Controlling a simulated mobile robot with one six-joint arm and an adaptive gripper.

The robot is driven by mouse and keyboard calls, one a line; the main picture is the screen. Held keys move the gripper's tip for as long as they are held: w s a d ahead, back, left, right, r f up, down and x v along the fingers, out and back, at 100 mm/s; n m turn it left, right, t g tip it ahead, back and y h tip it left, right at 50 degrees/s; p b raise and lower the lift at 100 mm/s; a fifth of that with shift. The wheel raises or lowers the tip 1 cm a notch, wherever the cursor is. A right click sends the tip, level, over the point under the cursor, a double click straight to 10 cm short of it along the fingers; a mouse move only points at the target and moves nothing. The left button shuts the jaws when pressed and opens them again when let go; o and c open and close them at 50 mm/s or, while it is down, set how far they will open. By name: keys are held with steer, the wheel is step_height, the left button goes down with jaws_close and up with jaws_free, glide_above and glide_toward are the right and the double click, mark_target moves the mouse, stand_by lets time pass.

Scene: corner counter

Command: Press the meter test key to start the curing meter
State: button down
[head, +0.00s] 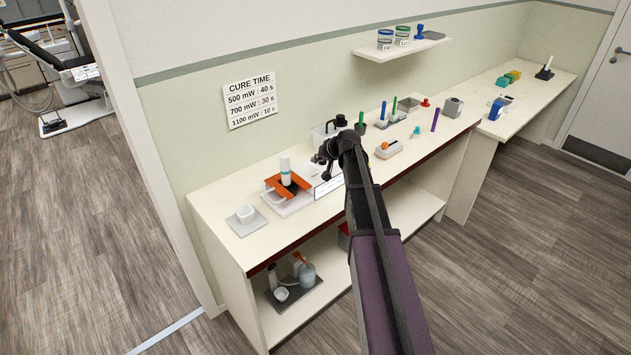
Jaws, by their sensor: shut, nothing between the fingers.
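My gripper (322,161) is dark and small in the head view, above the counter toward its back. Its fingers are shut with nothing between them. A white panel with small dark print (328,186) stands at this unit's right, close below my gripper. A small pale device with an orange top part (389,148) lies right of my arm. I cannot tell which of these is the meter, and no test key can be made out.
Several upright coloured tools and a grey block (453,107) stand to the right. A wall shelf (375,52) hangs above. A cure-time sign (250,101) is on the wall.

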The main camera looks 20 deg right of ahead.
mark_target(313, 174)
steer(key=shift+f+b, duration=1.7)
steer(key=shift+f, duration=0.35)
steer(key=shift+f, duration=0.1)
steer(key=shift+f+b, duration=0.3)
steer(key=shift+b, duration=0.1)
steer(key=shift+f+b, duration=0.45)
stand_by(0.9)
steer(key=shift+r, duration=0.2)
steer(key=shift+r+p, duration=0.7)
steer(key=shift+p, duration=0.15)
step_height(313, 174, up, 5)
steer(key=p, duration=0.5)
stand_by(0.4)
